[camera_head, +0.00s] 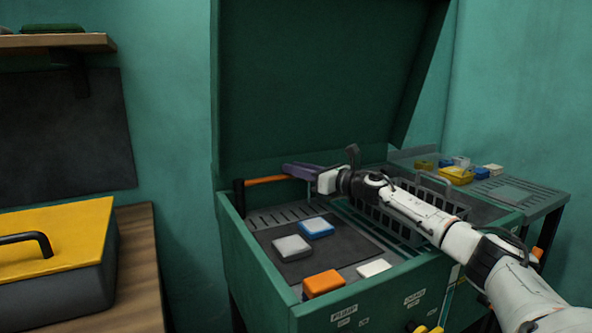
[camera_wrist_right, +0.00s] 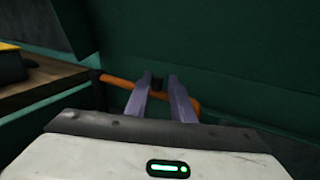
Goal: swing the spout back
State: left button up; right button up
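The spout (camera_head: 265,180) is an orange tube on a dark upright post at the back left corner of the green cabinet, reaching to the right along its back wall. In the right wrist view the orange spout (camera_wrist_right: 122,82) runs behind my fingers and its end shows past the right finger. My right gripper (camera_head: 287,169) has purple fingers at the spout's free end. In the wrist view the right gripper (camera_wrist_right: 158,80) is open, with a gap between the fingers and a small dark part showing there. Whether a finger touches the spout is unclear. My left gripper is out of view.
The green cabinet (camera_head: 260,265) has a raised lid (camera_head: 320,85) behind the spout. A grey block (camera_head: 291,247), a blue block (camera_head: 316,228), an orange block (camera_head: 323,284) and a white block (camera_head: 374,268) lie inside. A wire basket (camera_head: 395,212) stands below my right arm.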

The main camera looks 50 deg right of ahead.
jog(key=o, duration=0.4)
jog(key=shift+d+r+h, duration=0.3)
jog(key=shift+d+r, duration=0.05)
jog(key=shift+d, duration=0.4)
jog(key=shift+c, duration=0.2)
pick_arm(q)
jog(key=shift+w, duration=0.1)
pick_arm(e)
jog(key=shift+w+a+f, duration=0.1)
jog(key=shift+f, duration=0.1)
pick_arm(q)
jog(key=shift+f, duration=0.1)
